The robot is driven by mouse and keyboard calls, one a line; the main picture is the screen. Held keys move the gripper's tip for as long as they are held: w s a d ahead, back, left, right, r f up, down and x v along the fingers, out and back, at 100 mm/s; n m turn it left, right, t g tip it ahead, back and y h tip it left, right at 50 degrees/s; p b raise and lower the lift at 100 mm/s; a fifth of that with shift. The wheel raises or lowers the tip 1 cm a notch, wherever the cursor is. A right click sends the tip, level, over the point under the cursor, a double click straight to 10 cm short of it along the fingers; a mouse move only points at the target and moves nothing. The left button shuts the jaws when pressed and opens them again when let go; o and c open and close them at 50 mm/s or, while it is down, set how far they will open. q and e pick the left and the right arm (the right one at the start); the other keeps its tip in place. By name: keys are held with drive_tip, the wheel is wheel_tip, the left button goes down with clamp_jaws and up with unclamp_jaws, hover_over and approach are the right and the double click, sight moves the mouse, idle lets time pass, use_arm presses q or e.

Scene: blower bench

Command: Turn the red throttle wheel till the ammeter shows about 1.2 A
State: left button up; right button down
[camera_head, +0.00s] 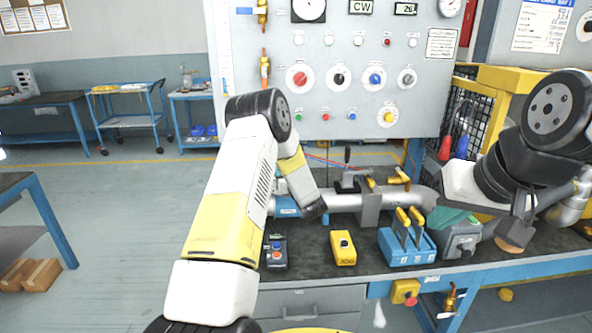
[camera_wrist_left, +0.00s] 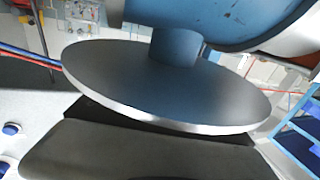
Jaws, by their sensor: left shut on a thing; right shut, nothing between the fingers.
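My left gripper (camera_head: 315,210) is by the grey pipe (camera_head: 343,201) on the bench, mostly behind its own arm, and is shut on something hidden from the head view. In the left wrist view a broad dark grey disc (camera_wrist_left: 150,88) on a short blue stem fills the middle, close above the dark gripper parts. I see no red wheel on the pipe. My right gripper (camera_head: 524,206) is shut and empty above the right part of the bench. A dial gauge (camera_head: 308,9) is at the panel's top; its reading is too small to tell.
The panel (camera_head: 345,120) behind the bench carries coloured knobs, including a red one (camera_head: 300,78). A yellow box (camera_head: 343,248), a dark button box (camera_head: 276,252) and a blue box with yellow levers (camera_head: 407,247) stand along the front. Open floor lies left.

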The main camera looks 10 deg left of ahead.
idle(0.3)
use_arm(q)
drive_tip(key=o, duration=1.4)
drive_tip(key=v, duration=0.8)
drive_tip(key=shift+f, duration=0.1)
